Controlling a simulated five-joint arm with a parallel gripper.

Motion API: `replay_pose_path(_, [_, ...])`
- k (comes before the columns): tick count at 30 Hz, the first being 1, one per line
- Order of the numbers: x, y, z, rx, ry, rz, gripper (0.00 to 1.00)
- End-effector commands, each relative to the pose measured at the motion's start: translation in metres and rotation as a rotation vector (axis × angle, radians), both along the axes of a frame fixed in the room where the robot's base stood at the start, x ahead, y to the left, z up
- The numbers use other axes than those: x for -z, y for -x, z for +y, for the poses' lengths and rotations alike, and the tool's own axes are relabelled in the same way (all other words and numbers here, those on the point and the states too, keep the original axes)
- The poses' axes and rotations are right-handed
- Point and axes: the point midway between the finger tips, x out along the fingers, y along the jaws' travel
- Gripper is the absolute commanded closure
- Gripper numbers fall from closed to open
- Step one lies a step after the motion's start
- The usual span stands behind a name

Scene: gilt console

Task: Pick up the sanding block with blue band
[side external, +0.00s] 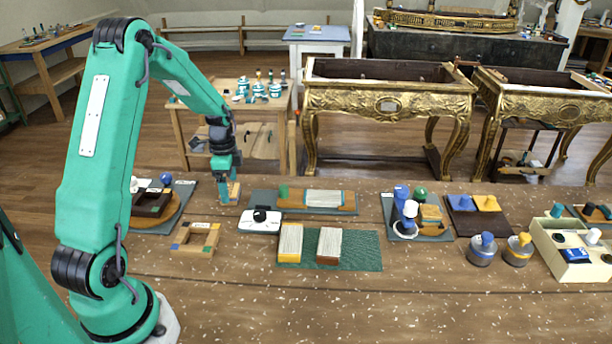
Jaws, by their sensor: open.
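My gripper (228,190) points down over the left part of the table, with its jaws open. A small tan wooden piece (234,190) shows right at its fingertips; I cannot tell whether they touch it. A pale, ridged block with a blue-green edge (323,198) lies on a long wooden board to the right of my gripper. It looks most like the sanding block with blue band, but the band is too small to be sure. Two similar ridged blocks, one with a yellow edge (290,243) and one with a brown edge (328,246), lie on a green mat nearer the front.
A wooden frame with coloured corners (196,238) and a white device with a black knob (260,220) lie near my gripper. The speckled front of the table is clear.

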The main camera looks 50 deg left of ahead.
Motion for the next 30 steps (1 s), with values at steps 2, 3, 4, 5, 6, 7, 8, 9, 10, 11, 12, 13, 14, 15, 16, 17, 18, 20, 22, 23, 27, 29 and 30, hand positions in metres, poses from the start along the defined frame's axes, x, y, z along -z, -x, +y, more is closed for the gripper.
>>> replay_pose_path(2, [0.011, 0.001, 0.0, 0.0, 0.002, 0.003, 0.13])
replay_pose_path(3, [0.015, 0.001, 0.0, 0.0, 0.002, 0.003, 0.13])
replay_pose_path(4, [0.018, 0.001, 0.0, 0.0, 0.001, 0.002, 0.13])
replay_pose_path(5, [0.02, 0.001, 0.0, 0.0, 0.001, 0.001, 0.13])
replay_pose_path(6, [0.023, 0.001, 0.0, 0.0, 0.001, 0.001, 0.13])
replay_pose_path(7, [0.024, 0.001, 0.0, 0.0, 0.001, 0.001, 0.13])
replay_pose_path(8, [0.026, 0.001, 0.0, 0.0, 0.001, 0.001, 0.13])
replay_pose_path(9, [0.027, 0.001, 0.0, 0.0, 0.001, 0.001, 0.13])
replay_pose_path(10, [0.027, 0.001, 0.0, 0.0, 0.0, 0.0, 0.13])
replay_pose_path(11, [0.027, 0.0, 0.0, 0.0, 0.0, 0.0, 0.13])
replay_pose_path(12, [0.027, 0.0, 0.0, 0.0, 0.0, 0.0, 0.13])
replay_pose_path(13, [0.027, 0.0, 0.0, 0.0, 0.0, 0.0, 0.13])
replay_pose_path(14, [0.027, 0.0, 0.0, 0.0, -0.001, -0.001, 0.13])
replay_pose_path(15, [0.027, 0.0, 0.0, 0.0, 0.0, 0.0, 0.13])
replay_pose_path(16, [0.027, 0.0, 0.0, 0.0, -0.001, -0.001, 0.13])
replay_pose_path(17, [0.027, 0.0, 0.0, 0.0, -0.001, -0.001, 0.13])
replay_pose_path(18, [0.027, 0.0, 0.0, 0.0, -0.001, -0.001, 0.13])
replay_pose_path(20, [0.027, 0.0, 0.0, 0.0, -0.001, -0.001, 0.13])
replay_pose_path(22, [0.027, 0.0, 0.0, 0.0, -0.001, -0.001, 0.13])
replay_pose_path(23, [0.027, 0.0, 0.0, 0.0, -0.001, -0.001, 0.13])
replay_pose_path(27, [0.026, 0.0, 0.0, 0.0, -0.001, -0.001, 0.32])
replay_pose_path(29, [0.026, 0.0, 0.0, 0.0, -0.001, -0.001, 0.44])
replay_pose_path(30, [0.026, 0.0, 0.0, 0.0, -0.001, -0.001, 0.52])
